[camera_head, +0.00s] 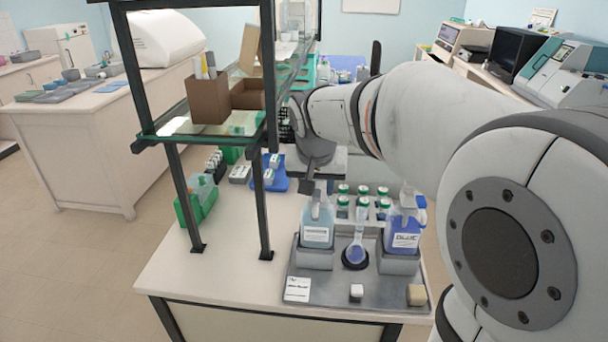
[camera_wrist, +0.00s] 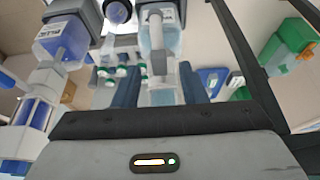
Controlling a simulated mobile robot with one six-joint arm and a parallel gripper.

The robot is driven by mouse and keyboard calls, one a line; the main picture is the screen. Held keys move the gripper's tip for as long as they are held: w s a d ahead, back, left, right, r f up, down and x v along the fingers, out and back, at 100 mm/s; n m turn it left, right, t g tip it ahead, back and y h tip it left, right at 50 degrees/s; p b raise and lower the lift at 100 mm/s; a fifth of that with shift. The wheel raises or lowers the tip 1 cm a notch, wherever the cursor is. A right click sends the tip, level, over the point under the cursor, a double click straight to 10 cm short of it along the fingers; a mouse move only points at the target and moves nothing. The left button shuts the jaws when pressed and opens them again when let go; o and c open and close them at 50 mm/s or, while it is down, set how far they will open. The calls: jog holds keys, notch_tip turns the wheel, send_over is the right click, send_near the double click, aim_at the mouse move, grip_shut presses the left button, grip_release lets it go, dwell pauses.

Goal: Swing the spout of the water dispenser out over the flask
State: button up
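The water dispenser (camera_head: 317,228), a pale-blue labelled bottle, stands at the left of the grey tray; it also shows in the wrist view (camera_wrist: 163,96). A pale tube-like part, apparently its spout (camera_wrist: 156,50), shows in front of the bottle in the wrist view. The flask (camera_head: 357,252) stands upright on a dark round base to the right of the dispenser; its round body shows at the top of the wrist view (camera_wrist: 118,12). My gripper (camera_head: 307,187) is just above the water dispenser. In the wrist view its fingers (camera_wrist: 159,86) are apart, with the dispenser seen between them.
A blue dispenser (camera_head: 406,232) marked "BLUE" stands right of the flask. Several green-capped bottles (camera_head: 362,200) are behind. The tray (camera_head: 335,292) holds a label card and small blocks. A dark shelf post (camera_head: 262,205) rises to the left; a green rack (camera_head: 197,202) stands beyond it.

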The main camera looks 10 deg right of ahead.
jog(key=shift+x, duration=0.8)
jog(key=shift+c, duration=0.6)
grip_shut()
